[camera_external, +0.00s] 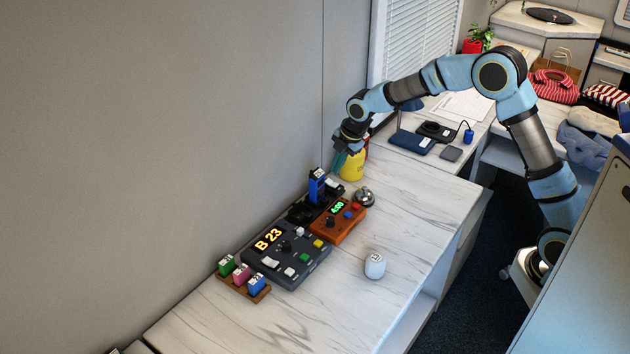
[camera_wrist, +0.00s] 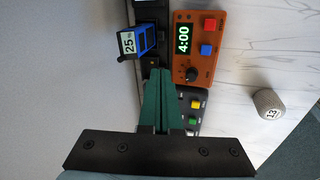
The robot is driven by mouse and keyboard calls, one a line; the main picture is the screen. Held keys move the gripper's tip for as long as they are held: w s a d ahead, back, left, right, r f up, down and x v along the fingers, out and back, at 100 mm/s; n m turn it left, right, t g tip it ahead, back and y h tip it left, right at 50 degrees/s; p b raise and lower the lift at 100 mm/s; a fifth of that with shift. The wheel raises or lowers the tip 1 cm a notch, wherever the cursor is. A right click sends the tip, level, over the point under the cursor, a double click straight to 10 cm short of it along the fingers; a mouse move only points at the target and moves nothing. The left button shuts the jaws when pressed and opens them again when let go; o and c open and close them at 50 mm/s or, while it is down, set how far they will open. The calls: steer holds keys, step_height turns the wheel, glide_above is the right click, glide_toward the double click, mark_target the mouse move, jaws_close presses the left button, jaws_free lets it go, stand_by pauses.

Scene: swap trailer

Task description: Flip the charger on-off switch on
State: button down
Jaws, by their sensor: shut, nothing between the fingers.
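The blue block (camera_external: 317,187) stands upright in a black holder (camera_external: 300,212) near the wall, which looks like the charger. In the wrist view the blue block (camera_wrist: 138,42) shows a white label that seems to read 25%. I cannot make out an on-off switch in either view. My gripper (camera_external: 340,168) is shut and empty, above the table's wall side, near the yellow container. In the wrist view its teal fingers (camera_wrist: 158,73) are together, with their tips appearing just below the blue block and left of the orange timer. I see no clear contact.
An orange timer (camera_external: 338,222) reads 4:00. A dark console (camera_external: 285,262) reads B 23. A silver bell (camera_external: 364,197), a yellow container (camera_external: 353,167), a white numbered object (camera_external: 375,265) and a wooden rack (camera_external: 238,286) of coloured blocks stand around. The table's right front is clear.

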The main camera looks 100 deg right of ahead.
steer(key=n, duration=0.1)
glide_above(328, 180)
steer(key=s+a, duration=0.4)
steer(key=shift+s+h, duration=0.1)
steer(key=shift+h, duration=0.2)
steer(key=p+x, duration=0.4)
steer(key=x, duration=0.9)
steer(key=shift+f+p, duration=0.35)
steer(key=shift+f, duration=0.2)
steer(key=shift+w+d+f+b, duration=0.2)
steer(key=shift+w+f+b, duration=0.15)
steer(key=shift+b, duration=0.35)
steer(key=shift+r, duration=0.2)
steer(key=shift+s, duration=0.1)
steer(key=shift+a, duration=0.1)
